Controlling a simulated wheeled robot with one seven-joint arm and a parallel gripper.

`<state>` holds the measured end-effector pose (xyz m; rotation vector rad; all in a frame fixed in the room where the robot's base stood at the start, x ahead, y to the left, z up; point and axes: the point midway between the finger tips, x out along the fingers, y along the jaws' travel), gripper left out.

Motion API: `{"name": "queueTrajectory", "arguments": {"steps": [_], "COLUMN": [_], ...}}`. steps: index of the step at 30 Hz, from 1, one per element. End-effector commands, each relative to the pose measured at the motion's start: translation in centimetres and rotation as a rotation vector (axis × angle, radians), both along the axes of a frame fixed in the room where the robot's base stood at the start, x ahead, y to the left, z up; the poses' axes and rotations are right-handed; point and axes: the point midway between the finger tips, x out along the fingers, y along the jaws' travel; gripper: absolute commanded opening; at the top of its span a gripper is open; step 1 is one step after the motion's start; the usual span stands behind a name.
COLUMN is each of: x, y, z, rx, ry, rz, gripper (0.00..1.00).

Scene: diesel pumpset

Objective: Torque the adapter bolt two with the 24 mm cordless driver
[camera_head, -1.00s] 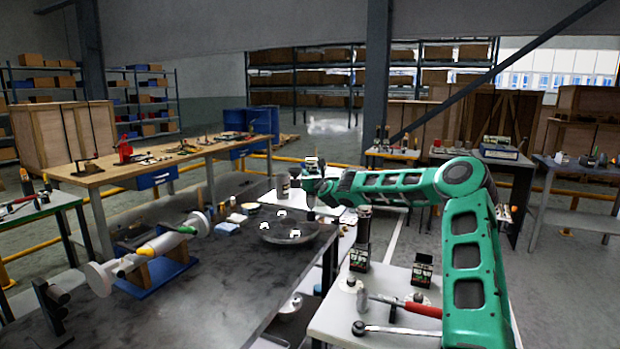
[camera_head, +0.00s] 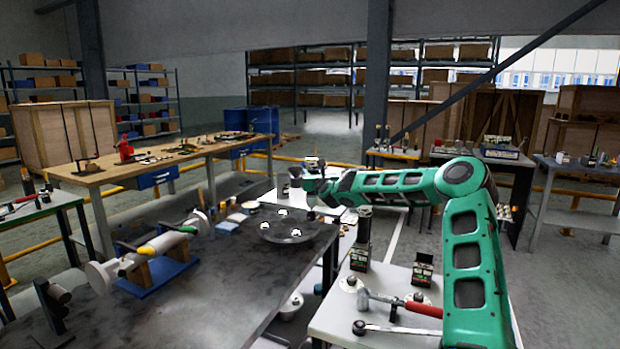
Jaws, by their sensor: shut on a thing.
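A round grey plate (camera_head: 272,237) with a few bright bolt heads (camera_head: 283,211) lies on the dark bench; I take it to be the adapter. I cannot tell which bolt is number two. My gripper (camera_head: 312,184) is at the end of the green arm, above the plate's far right side. It is shut on a small dark tool (camera_head: 313,162), seemingly the cordless driver. The fingers and the tool's lower end are too small and partly hidden, so contact with a bolt cannot be told.
A grey cup-like cylinder (camera_head: 282,184) is just left of my gripper. A shaft on a blue stand (camera_head: 160,280) lies on the bench's left. The white side table (camera_head: 340,325) at right holds a tall black tool (camera_head: 363,230), a hammer (camera_head: 408,304) and a wrench (camera_head: 390,329).

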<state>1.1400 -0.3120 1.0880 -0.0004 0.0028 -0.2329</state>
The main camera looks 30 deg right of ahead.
Motion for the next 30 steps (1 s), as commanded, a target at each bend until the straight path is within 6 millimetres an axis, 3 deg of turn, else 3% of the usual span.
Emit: {"name": "queueTrajectory", "arguments": {"steps": [10, 30], "x": [0.0, 0.0], "y": [-0.1, 0.0], "z": [0.1, 4.2], "rx": [-0.001, 0.0], "ry": [0.003, -0.002], "rz": [-0.001, -0.001], "gripper": [0.0, 0.0]}}
